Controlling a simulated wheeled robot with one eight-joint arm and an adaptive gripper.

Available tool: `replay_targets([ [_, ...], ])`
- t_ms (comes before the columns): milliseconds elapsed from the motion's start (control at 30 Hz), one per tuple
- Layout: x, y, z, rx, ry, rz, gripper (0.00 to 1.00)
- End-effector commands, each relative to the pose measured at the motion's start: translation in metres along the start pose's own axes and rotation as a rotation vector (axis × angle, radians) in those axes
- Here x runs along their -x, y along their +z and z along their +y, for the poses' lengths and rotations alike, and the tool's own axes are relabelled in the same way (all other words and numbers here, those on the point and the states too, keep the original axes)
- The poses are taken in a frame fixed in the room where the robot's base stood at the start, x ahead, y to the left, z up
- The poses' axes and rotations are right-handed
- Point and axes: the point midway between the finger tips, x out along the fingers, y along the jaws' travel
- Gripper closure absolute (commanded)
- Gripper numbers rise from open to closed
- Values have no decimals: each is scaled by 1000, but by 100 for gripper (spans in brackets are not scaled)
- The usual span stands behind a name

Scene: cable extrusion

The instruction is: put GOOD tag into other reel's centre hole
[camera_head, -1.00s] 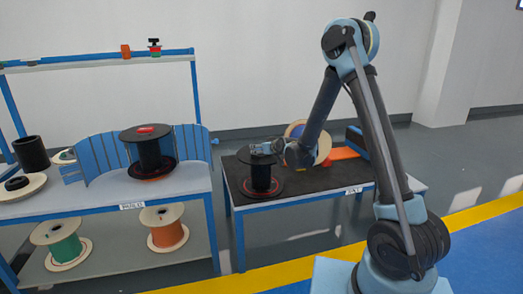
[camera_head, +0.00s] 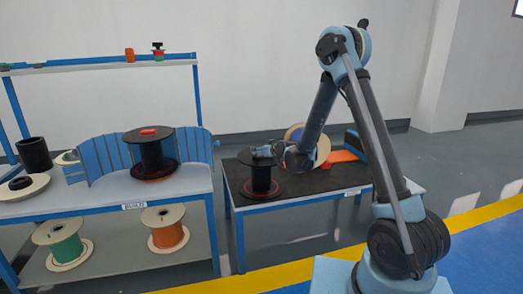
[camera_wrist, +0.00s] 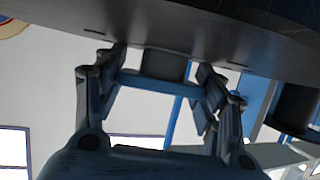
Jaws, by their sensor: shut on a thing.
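A black reel (camera_head: 261,180) stands upright on the dark mat of the right table. My gripper (camera_head: 265,151) is at its top flange, reaching in from the right. In the wrist view my gripper (camera_wrist: 162,80) is shut on a small grey piece (camera_wrist: 163,65) close against a dark flange. No lettering shows, so I cannot tell whether this is the GOOD tag. Another black reel (camera_head: 151,155) stands on the left table with a red tag (camera_head: 148,132) on top. The centre hole of the reel at my gripper is hidden.
A curved blue slatted panel (camera_head: 106,152) stands behind the left reel. Green (camera_head: 64,250) and orange (camera_head: 169,236) cable reels are on the lower shelf. A pale reel (camera_head: 323,148) and an orange item (camera_head: 343,156) are behind my wrist. Small items, including a red-green one (camera_head: 158,54), sit on the rack.

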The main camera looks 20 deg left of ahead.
Motion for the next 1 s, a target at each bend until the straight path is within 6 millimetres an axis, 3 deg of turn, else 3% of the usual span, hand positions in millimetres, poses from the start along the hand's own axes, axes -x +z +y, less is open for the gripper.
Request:
replay_targets([
  [33, 0, 12, -3, 4, -10, -26, 60],
  [267, -6, 17, -1, -1, -13, -31, 60],
  [1000, -2, 3, 2, -2, -11, -33, 59],
])
